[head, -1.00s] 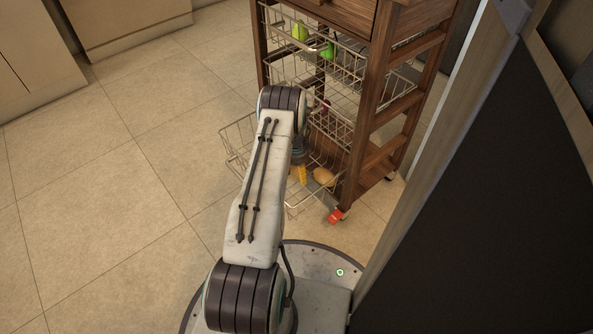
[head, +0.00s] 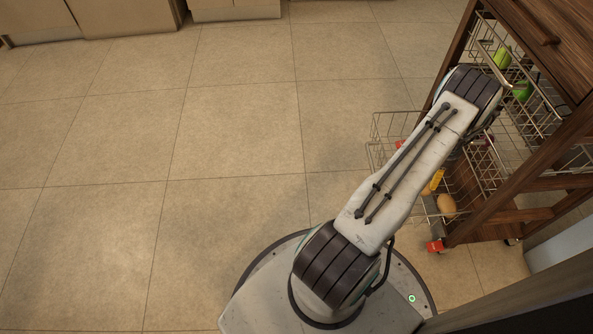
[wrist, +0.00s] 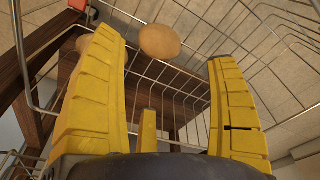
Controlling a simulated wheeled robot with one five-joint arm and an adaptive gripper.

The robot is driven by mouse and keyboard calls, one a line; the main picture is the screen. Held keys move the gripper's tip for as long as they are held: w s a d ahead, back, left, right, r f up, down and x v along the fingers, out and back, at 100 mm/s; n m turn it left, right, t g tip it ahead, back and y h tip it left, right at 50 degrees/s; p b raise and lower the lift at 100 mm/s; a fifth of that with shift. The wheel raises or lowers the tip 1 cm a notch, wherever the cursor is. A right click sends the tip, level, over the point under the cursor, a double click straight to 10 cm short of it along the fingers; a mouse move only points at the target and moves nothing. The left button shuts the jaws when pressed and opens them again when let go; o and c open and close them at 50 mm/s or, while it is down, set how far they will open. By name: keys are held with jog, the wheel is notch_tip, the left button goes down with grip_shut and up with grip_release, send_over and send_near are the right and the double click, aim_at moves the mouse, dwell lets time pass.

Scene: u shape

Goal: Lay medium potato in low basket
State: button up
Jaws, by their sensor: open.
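A second tan rounded thing (wrist: 82,43), perhaps another potato, is partly hidden behind the left finger. In the head view a potato (head: 446,205) lies in the front of the low basket (head: 392,114), beside my yellow fingertip (head: 436,180). I cannot tell which is the medium one.
The basket belongs to a dark wooden cart (head: 520,200) on casters, one with a red part (head: 436,246). An upper wire basket holds green produce (head: 502,57). A dark edge (head: 510,300) stands close at the lower right. Tiled floor on the left is clear.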

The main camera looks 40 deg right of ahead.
jog(key=w+a+r+n, duration=0.2)
jog(key=w+a+r, duration=0.3)
jog(key=w+r, duration=0.25)
jog(key=w+a+r+n, duration=0.2)
jog(key=w+a+r, duration=0.2)
jog(key=w+r, duration=0.4)
jog(key=w+a+r+n+t, duration=0.1)
jog(key=w+a+r+n, duration=0.1)
jog(key=w+a+r, duration=0.35)
jog(key=w+a+r+n, duration=0.2)
jog(key=w+a, duration=0.1)
jog(key=a, duration=0.5)
jog(key=a+r+n, duration=0.2)
jog(key=a+r, duration=0.3)
jog(key=a, duration=0.6)
jog(key=s+a+r+n, duration=0.2)
jog(key=s+a, duration=0.4)
jog(key=a, duration=0.3)
jog(key=s+a+r+n+t+y, duration=0.1)
jog(key=s+a+n, duration=0.3)
jog(key=a, duration=0.5)
jog(key=shift+s+a+r+y, duration=0.3)
jog(key=shift+s+r, duration=0.2)
jog(key=shift+s, duration=0.6)
